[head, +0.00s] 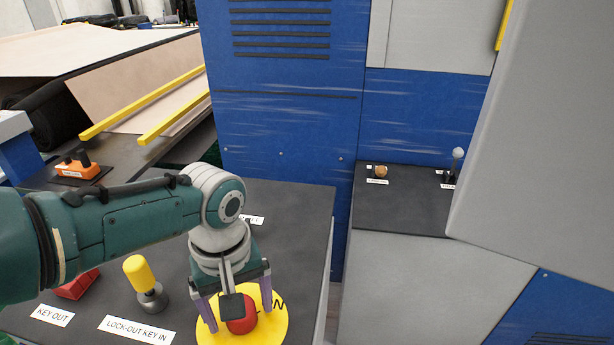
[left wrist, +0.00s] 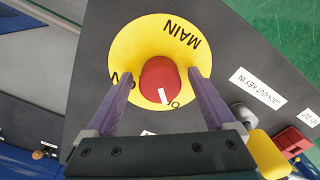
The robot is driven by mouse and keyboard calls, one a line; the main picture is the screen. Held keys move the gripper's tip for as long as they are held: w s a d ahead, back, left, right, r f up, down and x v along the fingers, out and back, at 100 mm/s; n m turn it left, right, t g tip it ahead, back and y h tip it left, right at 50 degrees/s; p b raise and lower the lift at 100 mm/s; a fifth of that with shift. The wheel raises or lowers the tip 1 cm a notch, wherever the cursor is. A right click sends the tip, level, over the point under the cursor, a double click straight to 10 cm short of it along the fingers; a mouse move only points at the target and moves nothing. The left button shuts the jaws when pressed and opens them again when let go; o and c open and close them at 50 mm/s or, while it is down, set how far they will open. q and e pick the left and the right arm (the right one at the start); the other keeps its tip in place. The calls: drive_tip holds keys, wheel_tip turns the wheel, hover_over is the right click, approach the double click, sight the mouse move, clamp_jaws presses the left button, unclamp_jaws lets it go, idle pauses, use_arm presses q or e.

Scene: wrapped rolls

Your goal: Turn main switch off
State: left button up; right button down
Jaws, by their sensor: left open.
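The main switch is a red knob (head: 243,317) on a round yellow plate (head: 276,322), at the front of the dark panel top. In the left wrist view the knob (left wrist: 158,76) carries a short white mark, and the plate (left wrist: 133,42) reads "MAIN", with other lettering partly covered. My left gripper (head: 240,308) is open and points down over the switch. Its two purple fingers stand on either side of the knob, apart from it in the left wrist view. My right gripper is in neither view.
A yellow-handled lock-out key (head: 140,272) and a red block (head: 78,286) stand left of the switch. A blue cabinet (head: 285,120) rises behind the panel. A grey panel (head: 540,140) fills the upper right. An orange control box (head: 78,168) sits further left.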

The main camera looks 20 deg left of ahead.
use_arm(q)
wheel_tip(320, 180, up, 9)
drive_tip(key=p, duration=0.3)
drive_tip(key=shift+r, duration=0.45)
